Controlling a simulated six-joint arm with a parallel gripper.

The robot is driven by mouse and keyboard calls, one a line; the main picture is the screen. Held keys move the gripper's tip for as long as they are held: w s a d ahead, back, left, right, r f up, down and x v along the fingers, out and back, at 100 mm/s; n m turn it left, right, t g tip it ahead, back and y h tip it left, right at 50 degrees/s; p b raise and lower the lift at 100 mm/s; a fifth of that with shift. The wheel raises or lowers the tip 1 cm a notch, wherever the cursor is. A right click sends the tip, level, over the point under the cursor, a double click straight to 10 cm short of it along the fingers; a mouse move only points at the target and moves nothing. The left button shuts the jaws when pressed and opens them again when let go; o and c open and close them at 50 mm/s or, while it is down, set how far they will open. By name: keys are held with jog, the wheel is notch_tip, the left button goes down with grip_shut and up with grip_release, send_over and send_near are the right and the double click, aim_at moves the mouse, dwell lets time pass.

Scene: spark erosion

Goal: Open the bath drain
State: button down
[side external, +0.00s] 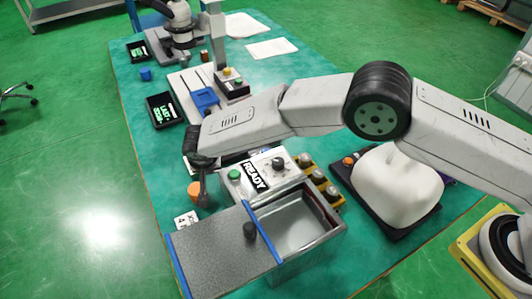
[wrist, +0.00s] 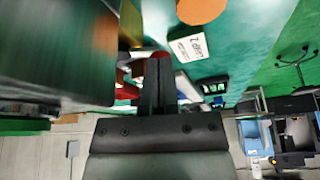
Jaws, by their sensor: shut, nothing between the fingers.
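The bath is a grey metal tank (side external: 297,222) with a speckled grey cover (side external: 222,256) over its left part; a black knob (side external: 250,230) stands by the cover's blue edge. My gripper (side external: 203,203) points down beside the tank's far left corner, near the READY panel. In the wrist view my gripper (wrist: 160,62) has its fingers together and empty. A small red thing (wrist: 160,53) shows at the fingertips there; I cannot tell whether they touch it. A blurred grey wall (wrist: 55,45) fills the left of that view. No drain can be made out clearly.
A control box (side external: 256,176) with a green button and dial stands behind the tank. An orange cylinder (side external: 194,188) and a white card (side external: 186,219) lie close to my gripper. Yellow holders (side external: 319,178) sit right of the box.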

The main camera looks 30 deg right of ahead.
jog(key=shift+w+m+h, duration=0.3)
jog(key=shift+w+m, duration=0.2)
jog(key=shift+m, duration=0.5)
jog(key=shift+w+d+f+m, duration=0.1)
jog(key=shift+w+d+m, duration=0.1)
jog(key=shift+w, duration=0.6)
jog(key=shift+w+d+m, duration=0.1)
jog(key=shift+w+d, duration=0.1)
jog(key=shift+w, duration=0.55)
jog(key=shift+w+d, duration=0.55)
jog(key=shift+w, duration=0.1)
jog(key=shift+d, duration=0.1)
jog(key=a+r, duration=0.3)
jog(key=r, duration=0.6)
jog(key=shift+s+a+r, duration=0.25)
jog(key=shift+s+a, duration=0.1)
jog(key=shift+s, duration=0.05)
jog(key=shift+d, duration=0.15)
